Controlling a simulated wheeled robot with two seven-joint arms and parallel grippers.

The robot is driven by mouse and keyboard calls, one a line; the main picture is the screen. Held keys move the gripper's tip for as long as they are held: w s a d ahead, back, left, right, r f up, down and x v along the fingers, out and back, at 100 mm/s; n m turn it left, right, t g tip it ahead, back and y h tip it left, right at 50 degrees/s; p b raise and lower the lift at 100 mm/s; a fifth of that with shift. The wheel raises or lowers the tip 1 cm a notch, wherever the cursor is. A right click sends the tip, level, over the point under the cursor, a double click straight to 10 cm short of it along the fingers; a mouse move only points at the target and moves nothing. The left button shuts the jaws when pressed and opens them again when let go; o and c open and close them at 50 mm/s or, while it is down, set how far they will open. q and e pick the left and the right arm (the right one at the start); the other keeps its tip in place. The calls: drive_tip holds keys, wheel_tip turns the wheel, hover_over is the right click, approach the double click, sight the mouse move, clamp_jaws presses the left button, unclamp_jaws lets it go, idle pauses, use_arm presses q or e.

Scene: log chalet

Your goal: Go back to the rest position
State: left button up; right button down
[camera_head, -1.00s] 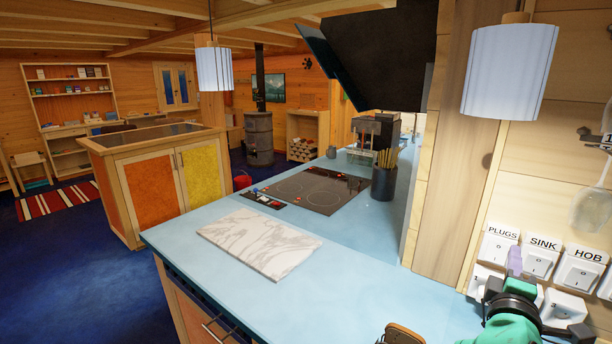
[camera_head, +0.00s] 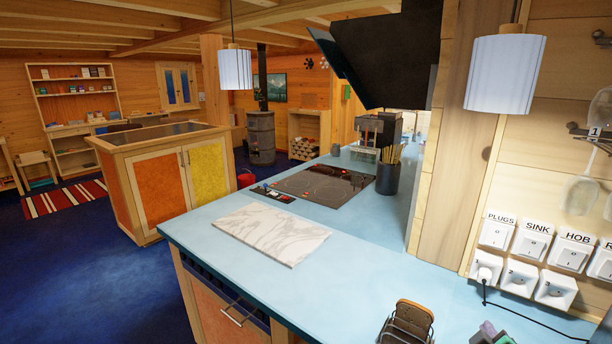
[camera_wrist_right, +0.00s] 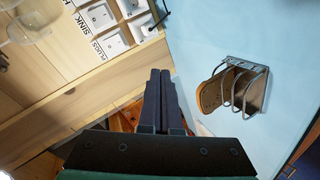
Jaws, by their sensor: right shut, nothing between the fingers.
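My right gripper (camera_head: 488,329) shows only in part at the bottom right edge of the head view, low in front of the blue counter (camera_head: 350,290). In the right wrist view its two dark fingers (camera_wrist_right: 160,74) are together with nothing between them. The white switches (camera_head: 535,240), labelled PLUGS, SINK and HOB, are on the wall above the gripper and apart from it. They also show at the upper left of the right wrist view (camera_wrist_right: 98,18). My left gripper is in neither view.
A toast rack (camera_head: 408,325) with a brown slice stands on the counter, left of the gripper. A black cable (camera_head: 520,318) runs from a wall socket down over the counter. A marble board (camera_head: 268,234), a hob (camera_head: 325,184) and a utensil pot (camera_head: 388,178) stand farther off.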

drive_tip(key=s+a+f+m+g+y, duration=0.4)
drive_tip(key=s+a+f+g+y, duration=0.35)
drive_tip(key=s+a+f, duration=0.75)
wheel_tip(320, 180, down, 28)
drive_tip(key=s+d+g+b, duration=0.1)
drive_tip(key=s+d+b, duration=0.15)
drive_tip(key=b, duration=0.25)
use_arm(q)
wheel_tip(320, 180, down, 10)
drive_tip(key=b, duration=0.5)
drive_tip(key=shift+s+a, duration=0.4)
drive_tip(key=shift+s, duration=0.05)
use_arm(e)
drive_tip(key=s+d+f+g, duration=0.1)
drive_tip(key=s+d+f, duration=0.1)
drive_tip(key=s+f, duration=1.5)
wheel_tip(320, 180, down, 3)
drive_tip(key=shift+s+f+g, duration=0.15)
drive_tip(key=shift+s+g, duration=0.05)
drive_tip(key=shift+g, duration=0.15)
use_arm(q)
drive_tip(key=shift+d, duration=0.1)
use_arm(e)
drive_tip(key=shift+s+d+h, duration=0.1)
drive_tip(key=shift+h, duration=0.15)
